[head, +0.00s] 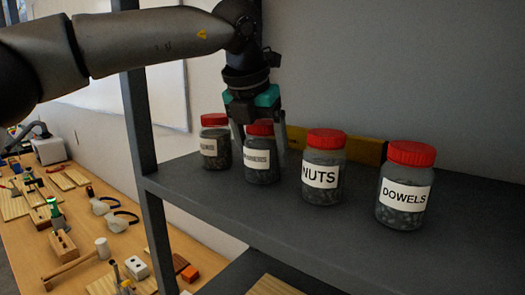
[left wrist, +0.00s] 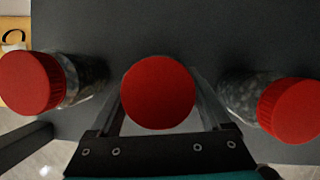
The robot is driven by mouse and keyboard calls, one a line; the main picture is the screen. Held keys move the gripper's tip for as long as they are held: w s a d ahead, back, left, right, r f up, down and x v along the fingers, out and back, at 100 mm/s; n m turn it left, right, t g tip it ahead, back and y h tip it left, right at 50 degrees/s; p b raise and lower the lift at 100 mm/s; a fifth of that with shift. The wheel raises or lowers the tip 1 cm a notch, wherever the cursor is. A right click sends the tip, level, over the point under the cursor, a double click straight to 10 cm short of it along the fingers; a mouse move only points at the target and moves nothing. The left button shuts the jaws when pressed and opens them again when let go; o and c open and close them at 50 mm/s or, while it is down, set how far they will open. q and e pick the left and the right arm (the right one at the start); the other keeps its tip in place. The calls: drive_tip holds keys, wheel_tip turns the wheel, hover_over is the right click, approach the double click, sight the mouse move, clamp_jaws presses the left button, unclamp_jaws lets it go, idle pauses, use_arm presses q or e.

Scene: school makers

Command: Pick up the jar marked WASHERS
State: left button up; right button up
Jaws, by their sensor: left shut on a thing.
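The jar marked WASHERS (head: 257,174) is a clear jar with a red lid, dark contents and a white label whose print is small and blurred. It is upright at the shelf, second from the left in the row; I cannot tell any gap beneath it. My left gripper (head: 260,150) comes down from above and is shut on it, one finger on each side. In the left wrist view its red lid (left wrist: 158,92) sits between the two fingers. My right gripper is not in view.
On the grey shelf (head: 290,228), a red-lidded jar (head: 213,160) stands close on the left. The NUTS jar (head: 321,190) and DOWELS jar (head: 402,210) stand to the right. A yellow bar (head: 360,149) lies behind. A shelf post (head: 140,120) rises at left. A cluttered workbench (head: 80,265) lies beyond.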

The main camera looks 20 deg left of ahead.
use_arm(q)
clamp_jaws()
drive_tip(key=shift+r, duration=0.1)
